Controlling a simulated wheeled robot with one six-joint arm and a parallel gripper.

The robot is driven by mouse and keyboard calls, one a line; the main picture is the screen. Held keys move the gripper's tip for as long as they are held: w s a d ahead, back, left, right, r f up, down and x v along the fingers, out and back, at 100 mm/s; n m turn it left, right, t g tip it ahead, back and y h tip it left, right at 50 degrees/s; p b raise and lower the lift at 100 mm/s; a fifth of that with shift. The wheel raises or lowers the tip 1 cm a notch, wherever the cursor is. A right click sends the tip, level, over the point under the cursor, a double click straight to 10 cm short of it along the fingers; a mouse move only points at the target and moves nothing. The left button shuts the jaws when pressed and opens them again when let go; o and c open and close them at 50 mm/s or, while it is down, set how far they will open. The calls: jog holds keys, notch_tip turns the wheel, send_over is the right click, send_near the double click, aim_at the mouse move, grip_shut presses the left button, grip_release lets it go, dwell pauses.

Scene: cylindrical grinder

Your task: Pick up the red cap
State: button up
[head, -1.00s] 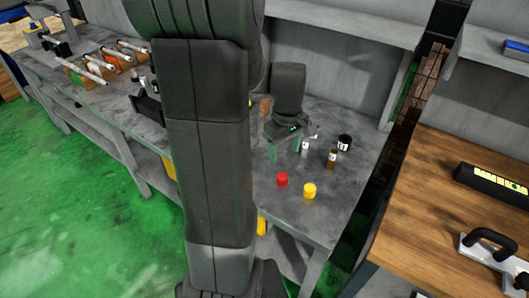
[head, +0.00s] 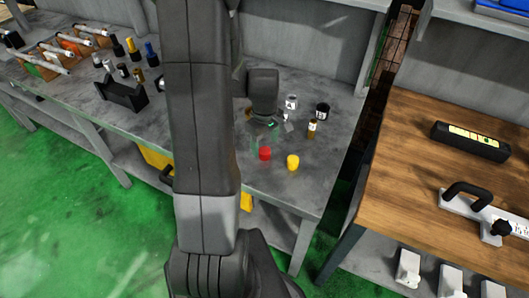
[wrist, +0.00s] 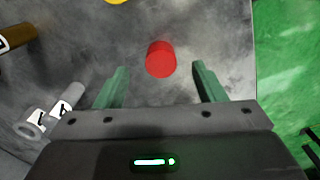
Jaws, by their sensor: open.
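The red cap (head: 265,153) stands on the grey bench, left of the yellow cap (head: 293,162). In the wrist view the red cap (wrist: 161,59) lies ahead of my gripper (wrist: 161,75), roughly centred between its two green fingers. My gripper is open and empty, with the fingers wide apart. In the head view my gripper (head: 267,140) is just behind the red cap, and its fingers are faint there. I cannot tell its exact height above the bench.
A black holder (head: 122,92) and several bottles are at left. The bench edge is close to the caps. A wooden table (head: 420,150) is at right.

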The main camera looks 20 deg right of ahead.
aim_at(264, 150)
jog(key=shift+f, duration=1.95)
jog(key=c, duration=1)
jog(key=shift+r, duration=0.2)
